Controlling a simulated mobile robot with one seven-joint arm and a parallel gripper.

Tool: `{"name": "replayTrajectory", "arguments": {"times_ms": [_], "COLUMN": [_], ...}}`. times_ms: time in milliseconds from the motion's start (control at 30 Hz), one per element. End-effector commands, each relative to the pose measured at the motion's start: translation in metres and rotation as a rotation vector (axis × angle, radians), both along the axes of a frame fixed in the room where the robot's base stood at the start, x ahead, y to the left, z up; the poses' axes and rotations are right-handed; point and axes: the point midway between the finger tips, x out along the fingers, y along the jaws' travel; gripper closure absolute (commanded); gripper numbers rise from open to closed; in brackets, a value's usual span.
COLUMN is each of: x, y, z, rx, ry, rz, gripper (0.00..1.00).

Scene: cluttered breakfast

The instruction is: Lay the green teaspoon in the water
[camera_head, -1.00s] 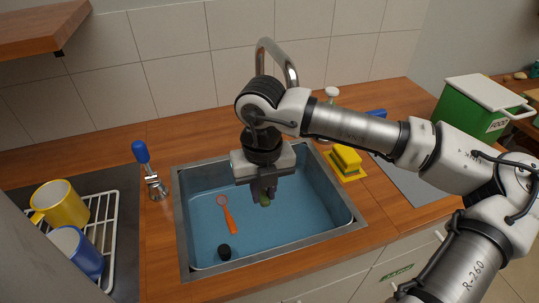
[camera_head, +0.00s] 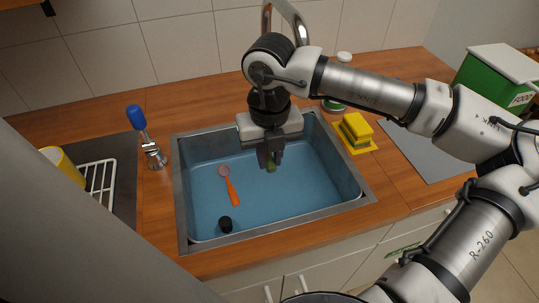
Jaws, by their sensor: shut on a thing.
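My gripper (camera_head: 269,160) points down inside the sink (camera_head: 182,205), over the blue water (camera_head: 300,195). It is shut on the green teaspoon (camera_head: 271,168), of which only a small green part shows between and below the fingers. The rest of the teaspoon is hidden by the fingers. I cannot tell whether the teaspoon touches the water.
An orange spoon (camera_head: 233,190) and a small black object (camera_head: 225,225) lie in the sink, left of my gripper. The faucet (camera_head: 290,15) rises behind my wrist. The sink's right side is clear.

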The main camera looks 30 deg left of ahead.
Motion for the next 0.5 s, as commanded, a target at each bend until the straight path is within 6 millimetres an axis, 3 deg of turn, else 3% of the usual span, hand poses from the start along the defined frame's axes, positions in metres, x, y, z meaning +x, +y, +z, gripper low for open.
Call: {"name": "replayTrajectory", "arguments": {"times_ms": [33, 500], "x": [0.0, 0.0], "y": [0.0, 0.0], "z": [-0.012, -0.065], "rx": [0.0, 0.001], "ry": [-0.001, -0.001], "rz": [-0.001, -0.001], "gripper": [1.0, 1.0]}}
